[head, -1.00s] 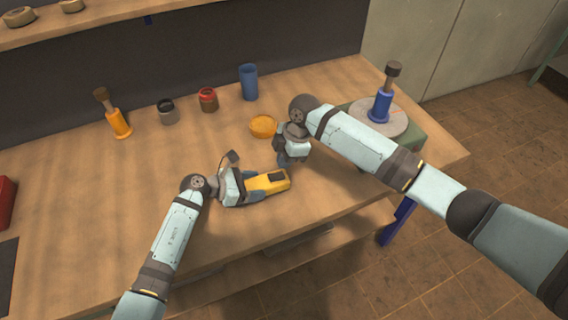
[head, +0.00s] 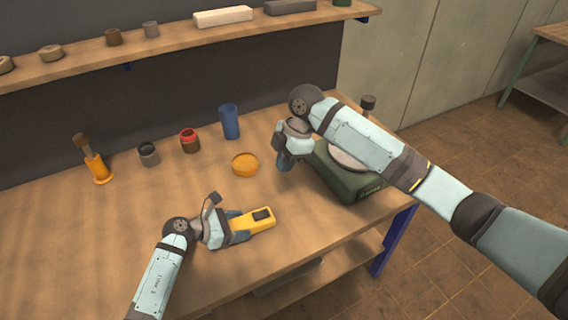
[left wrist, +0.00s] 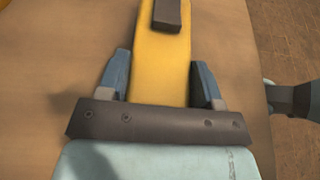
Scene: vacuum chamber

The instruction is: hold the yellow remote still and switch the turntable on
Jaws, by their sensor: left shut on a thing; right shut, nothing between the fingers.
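The yellow remote (head: 252,224) lies at the front middle of the workbench, with a dark patch near its far end. It fills the middle of the left wrist view (left wrist: 160,65). My left gripper (head: 238,226) is shut on the remote, its blue fingers (left wrist: 162,80) on either side. My right gripper (head: 285,162) is shut and empty, beside the turntable's left end and apart from the remote. The turntable has a dark green base (head: 345,188) and a grey disc (head: 349,158).
An orange dish (head: 245,164) lies left of my right gripper. Behind it stand a blue cup (head: 230,122), a red jar (head: 189,142), a dark jar (head: 149,154) and an orange-handled tool (head: 97,166). A shelf (head: 170,42) runs along the back. The bench's left front is clear.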

